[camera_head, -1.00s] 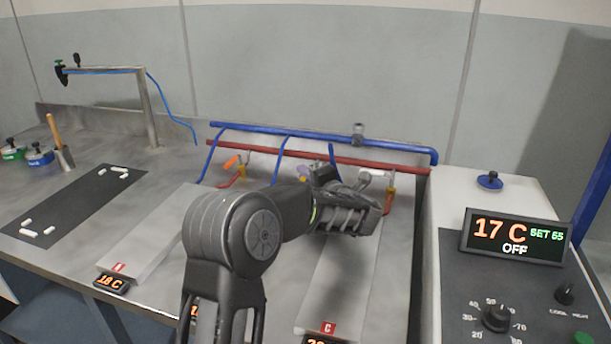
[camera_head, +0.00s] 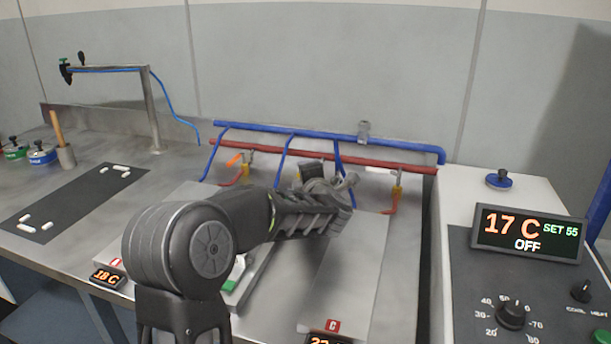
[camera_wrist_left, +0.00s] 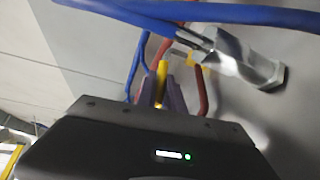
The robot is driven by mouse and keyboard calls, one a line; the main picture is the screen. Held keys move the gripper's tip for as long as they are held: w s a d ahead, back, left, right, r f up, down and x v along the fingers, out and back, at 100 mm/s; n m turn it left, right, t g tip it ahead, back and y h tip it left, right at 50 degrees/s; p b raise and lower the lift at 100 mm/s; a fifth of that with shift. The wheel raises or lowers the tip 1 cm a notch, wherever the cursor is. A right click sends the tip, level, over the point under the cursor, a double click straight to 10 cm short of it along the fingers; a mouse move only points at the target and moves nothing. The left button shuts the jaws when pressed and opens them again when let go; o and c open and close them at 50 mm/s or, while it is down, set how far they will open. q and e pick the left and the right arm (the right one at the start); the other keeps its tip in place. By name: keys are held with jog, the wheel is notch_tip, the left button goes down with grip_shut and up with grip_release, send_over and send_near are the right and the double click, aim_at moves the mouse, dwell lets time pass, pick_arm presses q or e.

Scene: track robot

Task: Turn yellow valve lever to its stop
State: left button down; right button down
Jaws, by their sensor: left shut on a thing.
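The yellow lever (camera_wrist_left: 162,72) stands between the two purple fingers of my left gripper (camera_wrist_left: 162,88) in the left wrist view. The gripper is shut on it. In the head view my left gripper (camera_head: 312,174) is at the middle valve, in front of the red and blue pipes. My own wrist and forearm hide most of that valve, and I cannot make out the yellow lever there. My right gripper is not in view.
An orange-handled valve (camera_head: 236,160) is left of my gripper. A white-handled valve (camera_head: 381,171) is close on its right. The blue pipe (camera_head: 300,132) and red pipe (camera_head: 385,168) run behind. A control box with a display (camera_head: 528,233) stands at the right.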

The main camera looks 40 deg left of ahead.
pick_arm(q)
jog(key=c, duration=1.5)
grip_release()
jog(key=shift+o, duration=0.2)
jog(key=v, duration=0.8)
